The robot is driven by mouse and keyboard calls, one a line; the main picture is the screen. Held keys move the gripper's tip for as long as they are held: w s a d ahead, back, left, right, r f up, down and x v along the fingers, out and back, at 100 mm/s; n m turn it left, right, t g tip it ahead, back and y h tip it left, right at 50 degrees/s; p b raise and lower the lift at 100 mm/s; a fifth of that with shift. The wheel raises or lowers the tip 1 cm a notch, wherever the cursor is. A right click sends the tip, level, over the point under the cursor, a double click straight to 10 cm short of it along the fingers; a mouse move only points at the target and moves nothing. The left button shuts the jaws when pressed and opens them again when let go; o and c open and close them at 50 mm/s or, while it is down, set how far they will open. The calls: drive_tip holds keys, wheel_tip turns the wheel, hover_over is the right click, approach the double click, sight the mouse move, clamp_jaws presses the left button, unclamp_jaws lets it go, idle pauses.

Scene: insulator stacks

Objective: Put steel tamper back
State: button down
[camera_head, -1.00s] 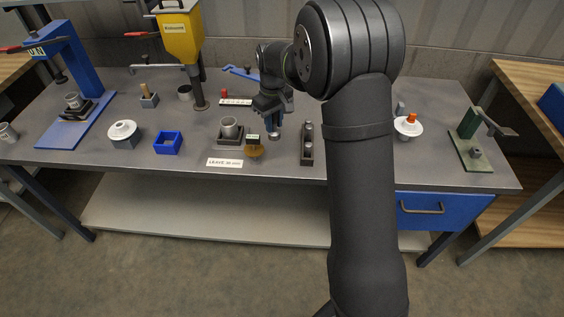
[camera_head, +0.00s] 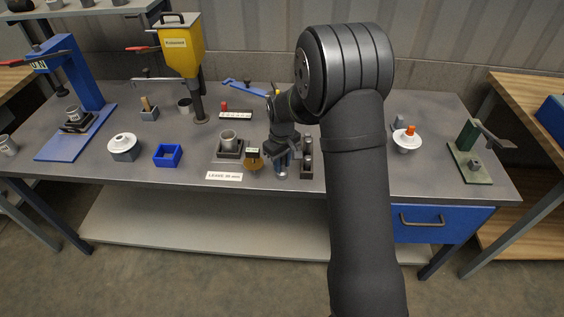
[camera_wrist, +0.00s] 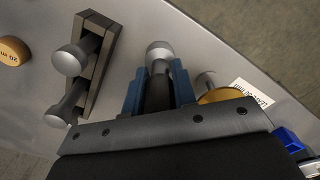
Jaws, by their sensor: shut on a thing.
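My gripper (camera_head: 283,152) is shut on the steel tamper (camera_wrist: 160,52). In the wrist view its blue fingers (camera_wrist: 157,88) sit on either side of the tamper's dark handle, with the shiny steel end beyond the fingertips. In the head view the tamper's steel end (camera_head: 281,171) shows below my gripper, just left of the dark rack (camera_head: 306,174). The rack also shows in the wrist view (camera_wrist: 100,72), holding other round-ended steel pieces (camera_wrist: 68,60). Whether the tamper touches the bench is unclear.
A brass piece (camera_head: 253,162) stands close left of my gripper, by the grey cup (camera_head: 229,139) in its holder. A "LEAVE 30 mm" card (camera_head: 224,176) lies at the front edge. A blue box (camera_head: 168,155) is farther left. My arm hides bench right of the rack.

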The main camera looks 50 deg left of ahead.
drive_tip(key=c, duration=1.2)
unclamp_jaws()
drive_tip(key=shift+f, duration=0.1)
drive_tip(key=shift+o, duration=0.2)
wheel_tip(320, 180, up, 12)
drive_tip(key=shift+r, duration=0.15)
drive_tip(key=shift+f, duration=4.15)
